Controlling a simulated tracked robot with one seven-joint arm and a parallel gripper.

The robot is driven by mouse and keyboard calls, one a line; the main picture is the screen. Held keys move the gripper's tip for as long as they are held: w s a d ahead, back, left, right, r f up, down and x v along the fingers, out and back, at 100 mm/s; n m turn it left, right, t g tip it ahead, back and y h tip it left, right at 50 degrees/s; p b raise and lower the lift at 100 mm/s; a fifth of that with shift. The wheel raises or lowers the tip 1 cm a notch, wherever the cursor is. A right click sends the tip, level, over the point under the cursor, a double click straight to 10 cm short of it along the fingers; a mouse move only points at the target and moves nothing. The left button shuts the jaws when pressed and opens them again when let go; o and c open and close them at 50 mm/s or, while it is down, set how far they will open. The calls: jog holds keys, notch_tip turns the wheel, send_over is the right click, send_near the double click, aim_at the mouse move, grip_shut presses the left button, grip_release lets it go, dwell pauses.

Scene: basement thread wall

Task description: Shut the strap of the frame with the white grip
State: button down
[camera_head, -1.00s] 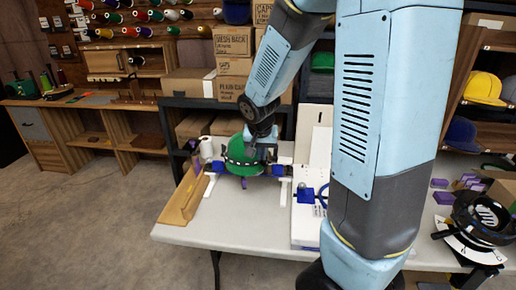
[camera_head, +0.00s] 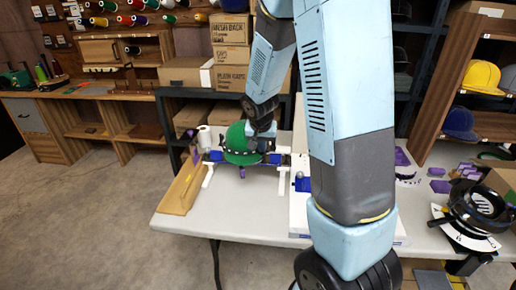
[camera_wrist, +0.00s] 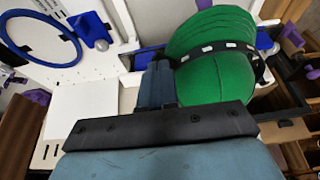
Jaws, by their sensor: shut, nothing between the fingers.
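A green cap (camera_head: 240,145) sits on a stand with blue blocks (camera_head: 216,156) and white legs (camera_head: 283,180) on the table. A black strap with white marks runs round the cap; in the wrist view the strap (camera_wrist: 225,46) crosses the green crown. Whether its end is fastened cannot be told. My gripper (camera_head: 262,140) is shut and empty, at the right side of the cap. In the wrist view my gripper (camera_wrist: 157,75) is just left of the cap; contact is unclear. A second frame, a black ring (camera_head: 478,212), stands at the table's right. I cannot make out a white grip on either frame.
A wooden rail (camera_head: 182,188) lies along the table's left edge, near a white spool (camera_head: 205,137). A white panel with blue parts (camera_wrist: 90,27) lies beside the stand. Purple blocks (camera_head: 440,186) lie at the right. Cardboard boxes (camera_head: 229,52) stand behind.

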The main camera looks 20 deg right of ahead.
dwell(0.3)
jog(key=shift+w+d, duration=0.7)
jog(key=shift+d, duration=0.35)
jog(key=shift+w+d, duration=0.65)
jog(key=shift+d, duration=0.35)
jog(key=shift+a, duration=0.15)
